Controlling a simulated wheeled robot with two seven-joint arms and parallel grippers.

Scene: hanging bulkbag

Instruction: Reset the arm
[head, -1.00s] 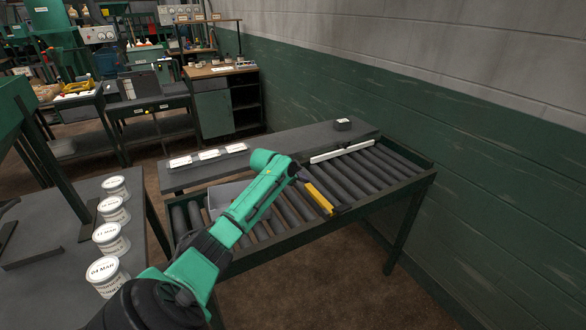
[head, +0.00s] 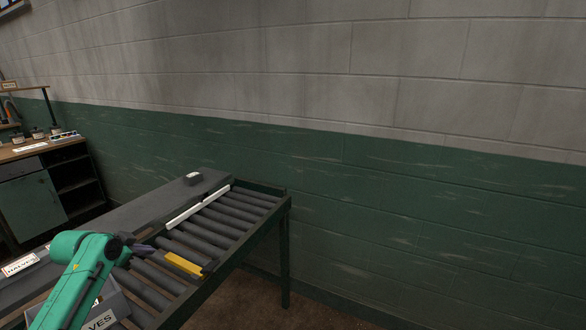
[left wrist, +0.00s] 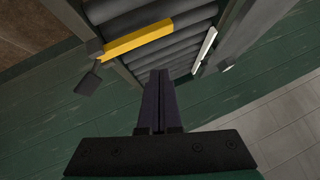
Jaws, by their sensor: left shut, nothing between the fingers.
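My left gripper (head: 141,248) is at the end of the green arm in the head view, over the roller conveyor (head: 222,228). Its dark fingers also show in the left wrist view (left wrist: 160,76), shut together with nothing between them. A yellow bar (head: 184,264) lies across the conveyor to the right of the gripper, apart from it. The bar also shows in the left wrist view (left wrist: 138,40). My right gripper is in neither view.
A grey bin (head: 106,308) with a label sits at the conveyor's near end, partly behind my arm. A white strip (head: 197,207) lies along the conveyor. A small dark object (head: 193,178) rests on the grey shelf alongside. A green and grey wall (head: 400,200) stands to the right.

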